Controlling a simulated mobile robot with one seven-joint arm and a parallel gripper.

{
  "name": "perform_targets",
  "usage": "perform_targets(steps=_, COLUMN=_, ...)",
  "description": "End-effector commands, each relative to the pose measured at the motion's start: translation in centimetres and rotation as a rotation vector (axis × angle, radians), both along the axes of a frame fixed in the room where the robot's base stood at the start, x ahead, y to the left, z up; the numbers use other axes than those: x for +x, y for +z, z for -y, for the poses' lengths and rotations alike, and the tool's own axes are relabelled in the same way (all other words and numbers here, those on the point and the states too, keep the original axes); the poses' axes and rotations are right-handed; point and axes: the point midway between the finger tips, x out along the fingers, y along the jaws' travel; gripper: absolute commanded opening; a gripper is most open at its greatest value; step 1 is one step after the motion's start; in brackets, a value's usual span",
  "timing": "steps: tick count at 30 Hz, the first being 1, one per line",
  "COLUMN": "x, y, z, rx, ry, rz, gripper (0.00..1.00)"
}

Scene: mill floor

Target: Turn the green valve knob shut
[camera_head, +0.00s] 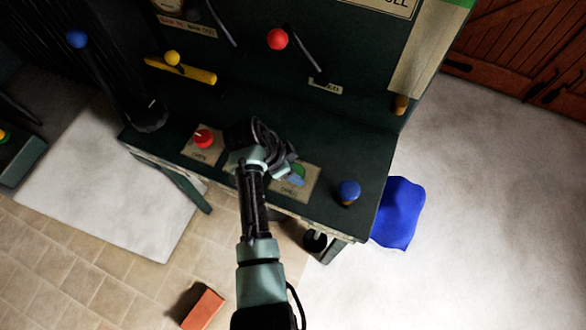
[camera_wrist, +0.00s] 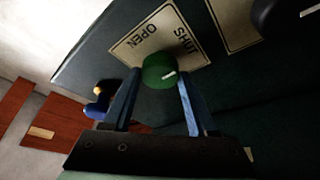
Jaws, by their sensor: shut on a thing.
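A short white mark on the knob points to the right in that view, toward the SHUT side but not straight at the word. My gripper (camera_wrist: 160,76) has one blue finger on each side of the knob and is shut on it. In the head view the knob (camera_head: 298,171) shows only in part beside my gripper (camera_head: 290,176), with the plate (camera_head: 308,186) under it.
A red knob (camera_head: 204,138) on its own plate stands left on the same dark panel (camera_head: 335,150). A blue knob (camera_head: 349,190) stands to the right. Red (camera_head: 277,39), yellow (camera_head: 172,58) and blue (camera_head: 77,38) ball knobs are farther back. A brick (camera_head: 203,307) lies on the floor.

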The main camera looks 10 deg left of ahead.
Motion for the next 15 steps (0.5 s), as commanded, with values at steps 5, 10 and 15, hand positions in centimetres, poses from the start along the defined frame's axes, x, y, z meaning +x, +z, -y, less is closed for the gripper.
perform_targets(steps=5, x=0.0, y=-0.09, z=-0.03, rx=0.002, ry=-0.04, rz=-0.001, gripper=0.03)
perform_targets(steps=10, x=0.01, y=-0.05, z=-0.05, rx=0.002, ry=-0.054, rz=0.0, gripper=0.03)
perform_targets(steps=15, x=0.0, y=-0.04, z=-0.03, rx=0.002, ry=-0.055, rz=-0.001, gripper=0.03)
